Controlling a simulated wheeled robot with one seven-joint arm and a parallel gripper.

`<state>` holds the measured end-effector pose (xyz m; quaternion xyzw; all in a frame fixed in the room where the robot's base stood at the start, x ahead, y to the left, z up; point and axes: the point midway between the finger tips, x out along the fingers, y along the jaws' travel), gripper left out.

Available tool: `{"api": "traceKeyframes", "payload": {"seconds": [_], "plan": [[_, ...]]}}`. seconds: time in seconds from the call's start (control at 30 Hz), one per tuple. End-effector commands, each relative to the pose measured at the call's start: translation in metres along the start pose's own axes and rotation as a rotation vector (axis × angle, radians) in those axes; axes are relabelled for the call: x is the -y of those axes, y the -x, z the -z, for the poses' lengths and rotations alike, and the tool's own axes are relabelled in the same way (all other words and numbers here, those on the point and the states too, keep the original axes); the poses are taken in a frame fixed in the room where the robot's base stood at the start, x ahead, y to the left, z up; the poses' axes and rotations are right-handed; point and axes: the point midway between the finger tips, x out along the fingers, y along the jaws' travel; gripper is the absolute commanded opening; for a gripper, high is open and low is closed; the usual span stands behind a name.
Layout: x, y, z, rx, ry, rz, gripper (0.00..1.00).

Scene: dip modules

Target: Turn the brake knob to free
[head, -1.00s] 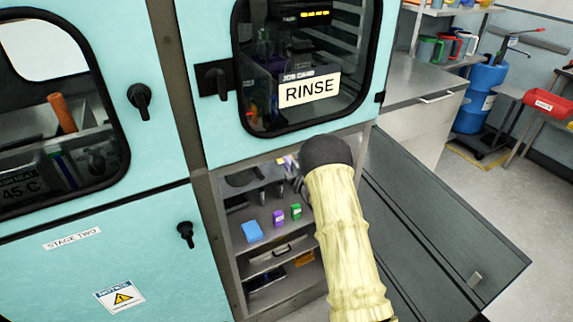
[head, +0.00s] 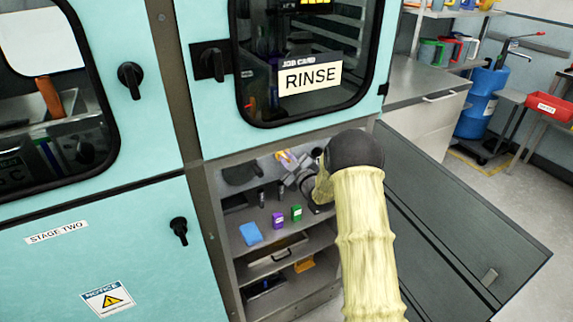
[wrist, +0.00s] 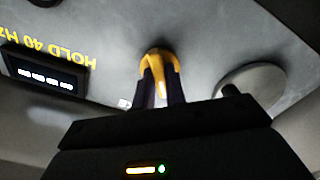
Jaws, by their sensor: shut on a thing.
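In the wrist view, a yellow knob (wrist: 159,66) with a paler raised grip sits on a grey panel. My gripper (wrist: 160,92) has its two dark fingers closed on either side of that grip. No label naming the knob as the brake or marking free is readable. In the head view, my gripper (head: 290,168) reaches into the open lower compartment of the teal cabinet, near its back wall. A small yellow-orange patch shows at its tip, too small to make out. My sleeved arm hides part of the compartment's right side.
A dark display (wrist: 45,72) and upside-down "HOLD 40 Hz" lettering lie left of the knob; a round grey part (wrist: 252,82) lies right. Blue (head: 251,233), purple (head: 278,220) and green (head: 297,212) items stand on the shelf. An open door panel (head: 455,225) extends to the right.

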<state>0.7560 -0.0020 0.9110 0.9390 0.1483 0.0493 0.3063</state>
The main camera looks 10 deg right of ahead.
Motion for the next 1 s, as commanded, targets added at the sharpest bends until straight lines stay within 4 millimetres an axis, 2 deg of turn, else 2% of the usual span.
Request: {"api": "traceKeyframes", "payload": {"seconds": [0.1,0.6,1.0], "plan": [[0.0009,0.0014,-0.0051,0.007,-0.111,0.0,0.0],[0.0005,0.002,-0.0053,0.01,-0.531,-0.001,0.0],[0.0039,0.0013,-0.0042,0.012,-0.647,0.004,0.0]]}}
